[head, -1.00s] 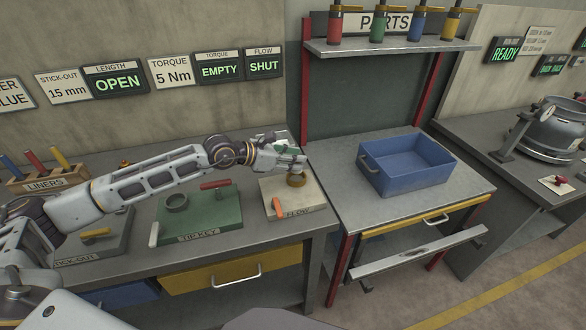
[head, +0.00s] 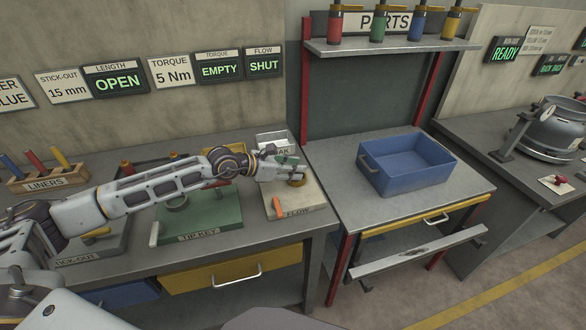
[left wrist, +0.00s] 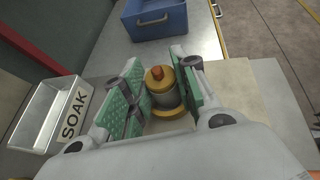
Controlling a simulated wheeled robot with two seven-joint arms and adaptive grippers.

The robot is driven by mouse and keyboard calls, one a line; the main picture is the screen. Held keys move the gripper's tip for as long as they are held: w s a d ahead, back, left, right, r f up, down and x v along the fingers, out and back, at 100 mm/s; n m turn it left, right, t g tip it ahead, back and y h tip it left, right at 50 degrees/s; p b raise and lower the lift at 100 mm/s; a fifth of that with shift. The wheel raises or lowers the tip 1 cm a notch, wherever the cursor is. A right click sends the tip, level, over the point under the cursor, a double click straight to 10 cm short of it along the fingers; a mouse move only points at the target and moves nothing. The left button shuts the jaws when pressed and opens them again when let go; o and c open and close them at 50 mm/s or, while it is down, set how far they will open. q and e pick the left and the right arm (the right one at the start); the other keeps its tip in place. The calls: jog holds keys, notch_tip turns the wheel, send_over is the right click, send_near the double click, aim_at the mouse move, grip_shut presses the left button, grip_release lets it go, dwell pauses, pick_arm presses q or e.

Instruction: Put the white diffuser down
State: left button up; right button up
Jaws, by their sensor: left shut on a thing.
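My left gripper (head: 290,170) is low over the pale FLOW block (head: 303,200). In the left wrist view its green-padded fingers (left wrist: 160,95) are shut on an upright part that I take for the white diffuser (left wrist: 162,100). In the head view only a brass-coloured piece (head: 298,182) shows under the fingers, at the block's top. Whether the part's underside touches the block is hidden. My right gripper is not in view.
A white SOAK bin (left wrist: 52,115) stands beside the gripper, behind the FLOW block. The green TIP KEY block (head: 215,220) is to the left. A blue bin (head: 415,175) sits on the bench to the right. The FLOW sign (head: 264,65) reads SHUT.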

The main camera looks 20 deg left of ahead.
pick_arm(q)
jog(key=o, duration=1.1)
jog(key=shift+c, duration=0.2)
jog(key=shift+r, duration=0.15)
